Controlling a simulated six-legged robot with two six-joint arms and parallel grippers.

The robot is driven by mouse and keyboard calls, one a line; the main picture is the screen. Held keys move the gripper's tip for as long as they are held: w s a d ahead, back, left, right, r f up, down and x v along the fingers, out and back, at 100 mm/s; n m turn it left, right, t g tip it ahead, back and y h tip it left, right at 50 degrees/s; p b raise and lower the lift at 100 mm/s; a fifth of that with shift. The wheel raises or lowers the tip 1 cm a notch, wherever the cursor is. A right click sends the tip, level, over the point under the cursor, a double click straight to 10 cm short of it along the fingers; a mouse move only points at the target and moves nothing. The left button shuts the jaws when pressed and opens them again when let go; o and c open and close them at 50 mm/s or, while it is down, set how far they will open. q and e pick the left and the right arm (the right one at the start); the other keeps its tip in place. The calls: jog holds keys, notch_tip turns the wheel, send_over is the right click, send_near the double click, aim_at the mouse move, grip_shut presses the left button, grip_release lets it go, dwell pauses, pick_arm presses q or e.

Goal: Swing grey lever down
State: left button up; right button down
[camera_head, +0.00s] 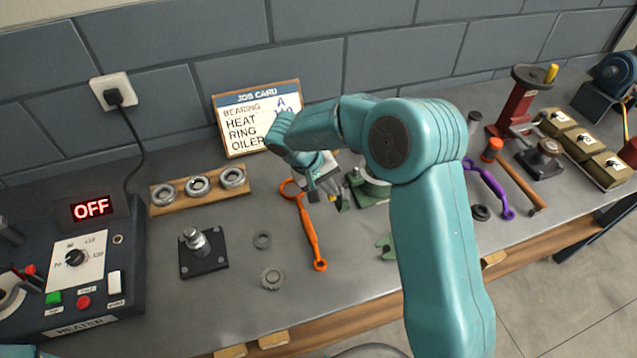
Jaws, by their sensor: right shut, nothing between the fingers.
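My right gripper (334,190) is shut and empty, low over the bench in the middle of the head view. Its arm comes in from the lower right and covers much of the middle. A green casing (370,191) stands just right of the gripper, partly hidden behind my arm. I cannot make out a grey lever clearly; any lever at the casing is hidden or too small to tell. I cannot tell whether the fingers touch the casing. My left gripper is not in view.
An orange wrench-like tool (309,232) lies just left of the gripper. A heater (75,270) reading OFF is at left. A wooden bearing board (165,200), a black post stand (203,262), a job card (250,118), a purple tool (490,190) and a red press (515,100) surround the area.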

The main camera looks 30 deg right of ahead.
jog(key=shift+w, duration=0.15)
jog(key=shift+d, duration=0.1)
jog(key=shift+d+y, duration=0.15)
jog(key=shift+y, duration=0.15)
